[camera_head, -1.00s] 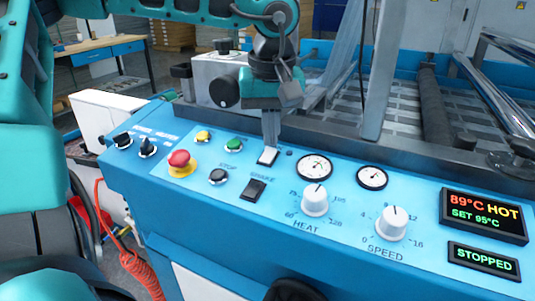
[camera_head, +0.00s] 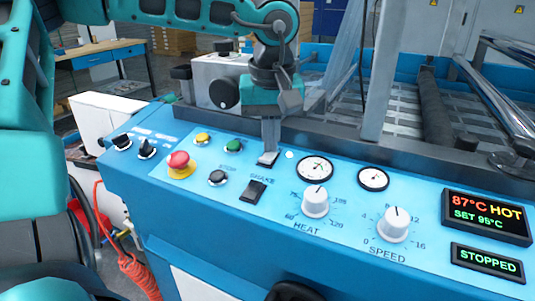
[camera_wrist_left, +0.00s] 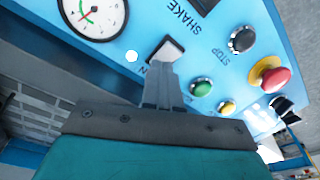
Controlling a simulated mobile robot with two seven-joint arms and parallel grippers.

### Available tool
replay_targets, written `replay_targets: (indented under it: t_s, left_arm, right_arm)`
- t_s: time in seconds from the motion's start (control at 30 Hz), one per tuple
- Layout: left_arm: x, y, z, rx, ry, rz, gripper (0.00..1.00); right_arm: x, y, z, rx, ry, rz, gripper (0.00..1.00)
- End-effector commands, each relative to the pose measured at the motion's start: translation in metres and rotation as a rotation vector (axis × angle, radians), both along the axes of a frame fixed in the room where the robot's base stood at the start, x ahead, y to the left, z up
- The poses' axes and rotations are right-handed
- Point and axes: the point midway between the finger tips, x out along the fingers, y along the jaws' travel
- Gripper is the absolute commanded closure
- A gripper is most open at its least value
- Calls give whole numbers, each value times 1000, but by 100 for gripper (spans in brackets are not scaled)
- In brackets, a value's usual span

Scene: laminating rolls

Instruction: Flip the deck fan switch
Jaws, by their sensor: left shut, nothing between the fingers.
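The pale rocker switch (camera_head: 268,159) sits on the blue control panel, between the green button and the left gauge. It also shows in the left wrist view (camera_wrist_left: 168,49); its label is mostly hidden by the fingers. A small round lamp (camera_head: 290,155) beside it glows white, also in the wrist view (camera_wrist_left: 131,56). My left gripper (camera_head: 269,149) is shut and empty, pointing down with its tips at the switch's far edge, seemingly touching it. In the wrist view the closed fingertips (camera_wrist_left: 167,68) meet the switch's edge. My right gripper is not in view.
A black SHAKE switch (camera_head: 253,191), red stop knob (camera_head: 179,162), green button (camera_head: 233,146) and HEAT knob (camera_head: 316,202) lie close around. The displays read 87°C HOT (camera_head: 487,214) and STOPPED (camera_head: 487,262). A grey post (camera_head: 381,80) and rollers stand behind the panel.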

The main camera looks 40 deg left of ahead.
Motion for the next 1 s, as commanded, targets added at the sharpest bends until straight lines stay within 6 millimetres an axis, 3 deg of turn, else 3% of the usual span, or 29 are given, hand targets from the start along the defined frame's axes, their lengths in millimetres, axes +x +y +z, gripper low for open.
replay_targets:
  t_s: [0.8,1.0]
  left_arm:
    - [0,0,67,1,-1,1,100]
    - [0,0,69,1,-1,0,100]
  right_arm:
    - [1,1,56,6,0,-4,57]
    - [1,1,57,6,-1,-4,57]
